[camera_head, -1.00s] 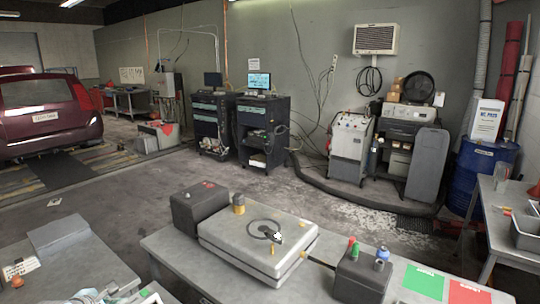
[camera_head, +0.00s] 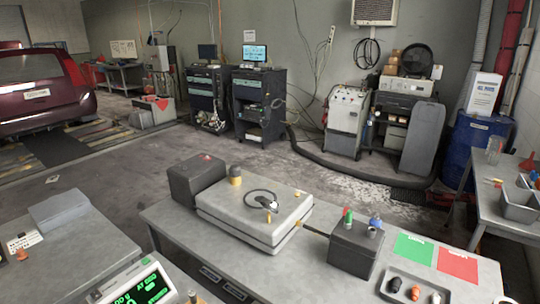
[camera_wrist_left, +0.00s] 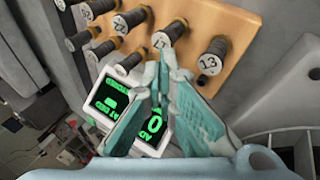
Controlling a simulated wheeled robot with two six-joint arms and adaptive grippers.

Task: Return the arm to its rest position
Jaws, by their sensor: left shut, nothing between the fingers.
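My left gripper (camera_wrist_left: 161,62) shows in the left wrist view. Its teal fingers are together at the tips, with nothing between them. It is in front of a box with green displays (camera_wrist_left: 115,100), which the fingers partly cover. A wooden rack (camera_wrist_left: 190,32) with several dark cylinders with numbered white ends lies beyond the fingertips. I cannot tell if the fingers touch anything. Neither arm shows in the head view now. The green display box (camera_head: 142,290) also shows at the bottom left there.
A grey bench (camera_head: 160,213) carries a flat silver unit (camera_head: 225,220), dark boxes and green and red mats. A tray (camera_head: 392,286) with small parts is at its front right. A side table (camera_head: 75,255) stands at left. The floor behind is largely open.

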